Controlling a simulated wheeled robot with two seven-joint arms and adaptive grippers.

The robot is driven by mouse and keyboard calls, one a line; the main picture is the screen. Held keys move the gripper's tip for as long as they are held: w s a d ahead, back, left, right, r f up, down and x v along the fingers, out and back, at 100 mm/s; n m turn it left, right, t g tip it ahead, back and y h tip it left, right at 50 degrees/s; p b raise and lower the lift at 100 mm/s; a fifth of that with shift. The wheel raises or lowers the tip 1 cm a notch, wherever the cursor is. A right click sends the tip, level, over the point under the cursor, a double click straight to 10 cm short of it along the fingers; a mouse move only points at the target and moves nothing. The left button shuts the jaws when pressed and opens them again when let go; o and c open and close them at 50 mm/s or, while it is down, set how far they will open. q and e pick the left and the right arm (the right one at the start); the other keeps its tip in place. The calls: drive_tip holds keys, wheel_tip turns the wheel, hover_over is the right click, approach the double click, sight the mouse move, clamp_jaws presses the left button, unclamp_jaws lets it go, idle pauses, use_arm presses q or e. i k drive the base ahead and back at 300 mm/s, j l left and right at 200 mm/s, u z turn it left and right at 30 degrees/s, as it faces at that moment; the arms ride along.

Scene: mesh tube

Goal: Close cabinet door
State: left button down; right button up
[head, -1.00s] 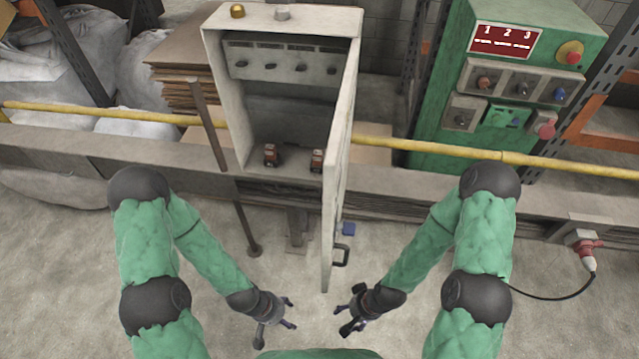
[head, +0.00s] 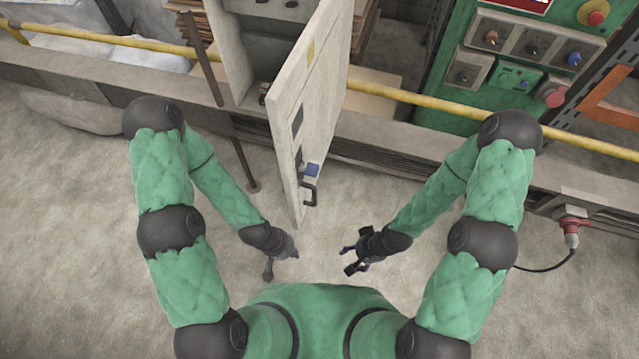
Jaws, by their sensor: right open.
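The cabinet door (head: 320,85) is a pale grey panel standing ajar, reaching out from the right side of the grey cabinet (head: 232,65). Its outer face shows, with a dark handle (head: 309,194) and a blue part (head: 312,169) near the free end. My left gripper (head: 281,262) is below and left of the door's free end, apart from it, with its fingers spread and empty. My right gripper (head: 349,260) is open and empty, below and right of the handle, not touching the door. The cabinet's top is cut off by the frame.
A green control box (head: 480,95) stands right of the cabinet. A yellow rail (head: 410,97) runs across behind the door. A thin post (head: 240,160) stands left of the door. The floor around my grippers is clear.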

sight(301, 102)
drive_tip(key=k+l, duration=0.1)
drive_tip(key=l, duration=0.25)
drive_tip(key=k+l, duration=0.15)
drive_tip(key=l, duration=0.25)
drive_tip(key=k+l+z, duration=0.1)
drive_tip(key=l, duration=0.25)
drive_tip(key=i+l+u, duration=0.25)
drive_tip(key=l, duration=0.1)
